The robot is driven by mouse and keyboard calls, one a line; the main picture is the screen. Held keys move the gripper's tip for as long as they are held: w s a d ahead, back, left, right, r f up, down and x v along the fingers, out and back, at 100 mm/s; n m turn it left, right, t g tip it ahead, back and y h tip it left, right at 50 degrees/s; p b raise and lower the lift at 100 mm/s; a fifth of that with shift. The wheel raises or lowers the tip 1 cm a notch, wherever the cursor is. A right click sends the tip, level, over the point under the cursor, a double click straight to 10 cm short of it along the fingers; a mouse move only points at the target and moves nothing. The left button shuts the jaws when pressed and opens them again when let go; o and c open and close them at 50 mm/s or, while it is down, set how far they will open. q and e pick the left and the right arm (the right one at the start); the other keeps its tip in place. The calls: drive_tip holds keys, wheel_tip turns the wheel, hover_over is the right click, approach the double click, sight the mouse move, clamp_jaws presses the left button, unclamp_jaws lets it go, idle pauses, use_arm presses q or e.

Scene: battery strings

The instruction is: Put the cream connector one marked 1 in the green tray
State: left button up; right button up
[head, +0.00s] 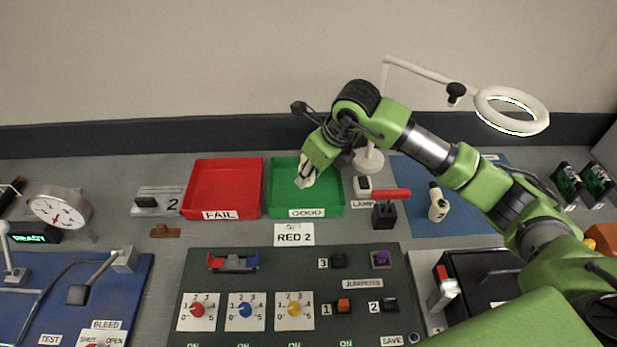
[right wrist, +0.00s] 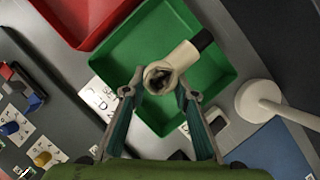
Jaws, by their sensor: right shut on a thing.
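My right gripper (head: 306,176) reaches down over the green tray (head: 279,205), which is labelled GOOD. It is shut on a cream connector (right wrist: 180,62), a cream tube-like piece with a dark end and an open round socket. In the right wrist view the connector sits between the fingertips (right wrist: 158,94), over the green tray floor (right wrist: 128,52). Whether it touches the floor I cannot tell, and no number on it is readable. Another cream connector (head: 438,207) stands on the blue mat to the right. My left gripper is not in view.
The red FAIL tray (head: 222,185) stands directly left of the green tray and looks empty. A magnifier lamp base (head: 369,162) and a red-handled lever (head: 390,203) stand right of the green tray. A dark panel with dials (head: 275,270) lies in front.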

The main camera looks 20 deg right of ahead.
sight(308, 192)
drive_tip(key=shift+w+f, duration=0.5)
wheel_tip(308, 192, down, 3)
drive_tip(key=shift+w+p, duration=0.1)
drive_tip(key=shift+p, duration=0.9)
drive_tip(key=shift+f, duration=0.2)
drive_tip(key=shift+f, duration=0.1)
drive_tip(key=o, duration=1.2)
